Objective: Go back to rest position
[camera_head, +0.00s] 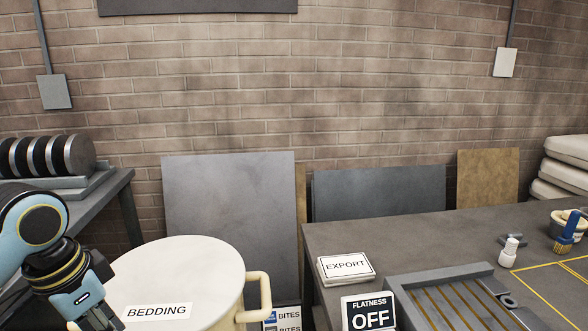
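My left arm comes in from the left. Its gripper (98,314) is at the lower left, pointing down beside the left edge of the cream drum labelled BEDDING (195,262). The fingertips are dark and partly cut off by the frame's lower edge, so I cannot tell whether they are open or hold anything. I cannot tell whether the gripper touches the drum. My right arm and gripper are not in view.
A grey table (400,235) on the right carries an EXPORT card stack (346,267), a FLATNESS OFF sign (368,312), a slotted metal tray (460,300), a white bottle (509,251) and a brush (568,232). Dark discs (48,155) sit on a left bench. Panels lean on the brick wall.

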